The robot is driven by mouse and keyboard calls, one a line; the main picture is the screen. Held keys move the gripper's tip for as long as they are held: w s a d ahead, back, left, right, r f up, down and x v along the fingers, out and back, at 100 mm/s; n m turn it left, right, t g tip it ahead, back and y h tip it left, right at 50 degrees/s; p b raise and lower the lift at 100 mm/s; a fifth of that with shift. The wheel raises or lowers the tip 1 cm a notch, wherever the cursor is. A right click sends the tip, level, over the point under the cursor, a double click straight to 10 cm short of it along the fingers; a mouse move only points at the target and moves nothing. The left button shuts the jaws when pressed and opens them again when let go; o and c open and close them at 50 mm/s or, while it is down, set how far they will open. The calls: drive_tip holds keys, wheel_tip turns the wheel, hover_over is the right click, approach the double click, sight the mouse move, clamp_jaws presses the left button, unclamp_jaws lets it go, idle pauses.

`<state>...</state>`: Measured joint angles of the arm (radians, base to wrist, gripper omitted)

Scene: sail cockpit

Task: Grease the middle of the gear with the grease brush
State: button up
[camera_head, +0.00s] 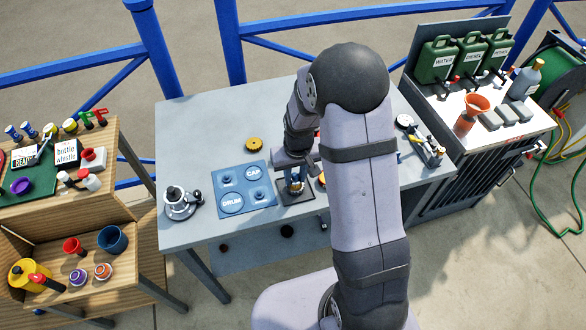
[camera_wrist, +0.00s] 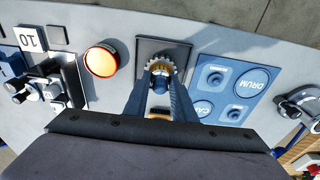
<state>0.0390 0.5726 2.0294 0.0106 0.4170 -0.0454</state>
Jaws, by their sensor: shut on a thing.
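My gripper (camera_wrist: 160,78) is shut on a slim upright thing, likely the grease brush (camera_wrist: 160,86); only a dark blue part shows between the fingers. A tan piece shows lower down between them. In the head view, my gripper (camera_head: 295,183) stands over the same dark plate (camera_head: 297,198). The fingers hide the gear's middle, so I cannot tell whether the brush touches it.
A blue board (camera_head: 231,203) marked DRUM and CAP lies left of the plate. A round orange dish (camera_wrist: 101,61) lies on the plate's other side. A yellow disc (camera_head: 254,144) and a silver winch-like part (camera_head: 178,200) stand on the grey table (camera_head: 190,130). The table's back left is clear.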

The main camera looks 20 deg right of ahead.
drive_tip(key=s, duration=0.3)
drive_tip(key=shift+s, duration=0.15)
drive_tip(key=shift+w+f+b, duration=0.1)
drive_tip(key=shift+w+b, duration=0.25)
drive_tip(key=shift+w, duration=2.75)
drive_tip(key=shift+s, duration=2.9)
drive_tip(key=shift+s+p, duration=0.1)
drive_tip(key=shift+p, duration=0.25)
drive_tip(key=shift+w, duration=3.1)
wheel_tip(320, 180, up, 8)
drive_tip(key=p, duration=0.6)
